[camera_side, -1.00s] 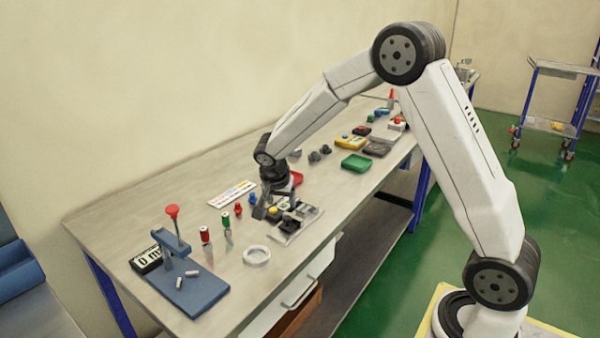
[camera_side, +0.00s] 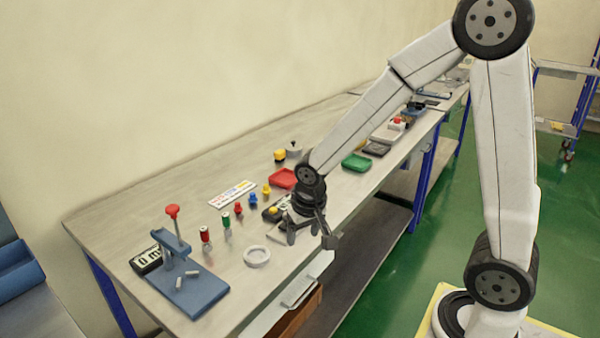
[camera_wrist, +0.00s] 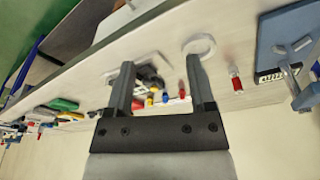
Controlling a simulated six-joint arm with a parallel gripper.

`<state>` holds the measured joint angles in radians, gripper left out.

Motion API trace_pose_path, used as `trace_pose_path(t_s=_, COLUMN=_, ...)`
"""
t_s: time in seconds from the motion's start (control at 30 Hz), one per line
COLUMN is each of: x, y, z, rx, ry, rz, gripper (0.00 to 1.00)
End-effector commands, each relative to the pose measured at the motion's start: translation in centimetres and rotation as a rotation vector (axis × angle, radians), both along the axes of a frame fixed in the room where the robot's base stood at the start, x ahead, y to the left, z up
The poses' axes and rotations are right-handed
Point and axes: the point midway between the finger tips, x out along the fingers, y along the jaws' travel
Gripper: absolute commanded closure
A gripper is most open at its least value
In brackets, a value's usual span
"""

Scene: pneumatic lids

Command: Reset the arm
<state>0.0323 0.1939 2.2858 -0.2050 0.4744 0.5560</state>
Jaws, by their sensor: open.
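My gripper (camera_side: 309,236) is over the front edge of the workbench (camera_side: 150,203) in the side view, pointing down. Its two fingers are apart and nothing shows between them. In the wrist view my gripper (camera_wrist: 162,88) is also open, with the bench beyond the fingers. A small fixture plate with dark and yellow parts (camera_side: 274,212) is just behind the gripper and partly hidden by it. The same fixture shows between and beside the fingers in the wrist view (camera_wrist: 149,74).
A white ring (camera_side: 257,256) lies left of the gripper. A blue press stand (camera_side: 190,290) with a red knob is at the near left. Several small coloured cylinders, a red tray (camera_side: 283,178) and a green tray (camera_side: 356,162) are on the bench.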

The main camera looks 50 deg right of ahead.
Motion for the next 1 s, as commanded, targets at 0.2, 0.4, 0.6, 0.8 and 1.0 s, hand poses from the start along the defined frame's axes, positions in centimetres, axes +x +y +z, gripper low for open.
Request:
trace_pose_path(t_s=0.2, x=-4.2, y=1.7, z=-0.2, rx=0.015, ry=-0.005, rz=0.228, gripper=0.3)
trace_pose_path(t_s=0.4, x=-6.7, y=2.6, z=-0.5, rx=0.013, ry=-0.016, rz=0.369, gripper=0.3)
trace_pose_path(t_s=0.6, x=-7.5, y=2.8, z=-0.6, rx=0.011, ry=-0.018, rz=0.417, gripper=0.3)
trace_pose_path(t_s=0.8, x=-7.5, y=2.8, z=-0.6, rx=0.01, ry=-0.018, rz=0.418, gripper=0.3)
trace_pose_path(t_s=1.0, x=-7.5, y=2.8, z=-0.6, rx=0.011, ry=-0.018, rz=0.417, gripper=0.3)
